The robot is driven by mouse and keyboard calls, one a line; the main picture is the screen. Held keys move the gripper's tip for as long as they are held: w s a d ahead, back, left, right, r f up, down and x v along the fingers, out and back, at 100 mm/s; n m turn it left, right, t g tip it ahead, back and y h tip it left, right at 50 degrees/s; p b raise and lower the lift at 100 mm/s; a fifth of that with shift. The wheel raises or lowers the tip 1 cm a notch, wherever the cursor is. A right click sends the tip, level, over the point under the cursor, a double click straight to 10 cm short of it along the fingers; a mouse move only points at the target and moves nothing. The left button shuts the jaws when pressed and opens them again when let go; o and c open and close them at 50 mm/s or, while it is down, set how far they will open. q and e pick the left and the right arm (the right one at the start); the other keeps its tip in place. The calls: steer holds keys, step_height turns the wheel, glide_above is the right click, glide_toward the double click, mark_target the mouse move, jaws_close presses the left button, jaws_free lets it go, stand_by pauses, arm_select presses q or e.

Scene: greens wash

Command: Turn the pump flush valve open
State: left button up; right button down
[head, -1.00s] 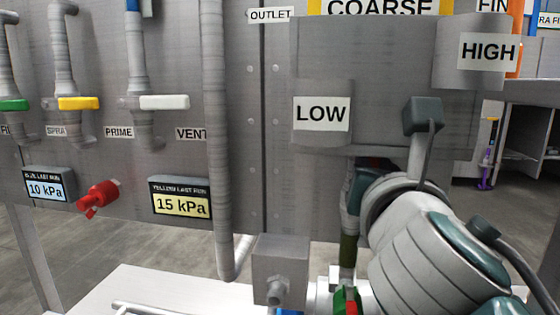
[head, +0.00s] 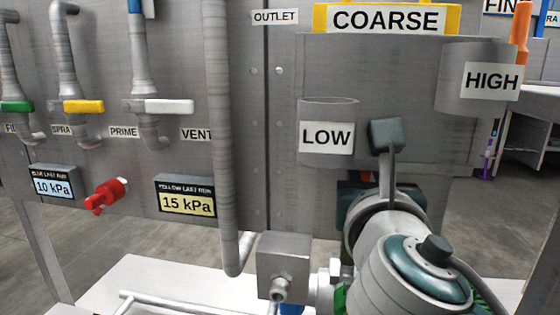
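No label reading pump flush shows, so I cannot tell for sure which valve it is. A metal block (head: 284,268) with a round port stands low in the middle. To its right, a pale fitting with a green part (head: 340,298) is mostly covered by my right arm. On the panel, a red valve handle (head: 107,196) sits between two pressure displays. My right arm comes in from the lower right. My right gripper (head: 362,203) lies largely behind its own wrist, in front of the panel below the LOW label; its fingers are hidden. My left gripper is out of view.
Green (head: 17,107), yellow (head: 83,107) and white (head: 168,106) lever handles line the panel at upper left. LOW (head: 328,102) and HIGH (head: 470,100) bins jut from the panel at right. A vertical pipe (head: 222,130) runs down the middle. A white surface lies below.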

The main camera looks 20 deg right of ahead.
steer(key=c, duration=0.7)
jaws_free()
steer(key=p+v, duration=0.1)
steer(key=v, duration=0.9)
steer(key=shift+p, duration=0.35)
steer(key=shift+d, duration=0.1)
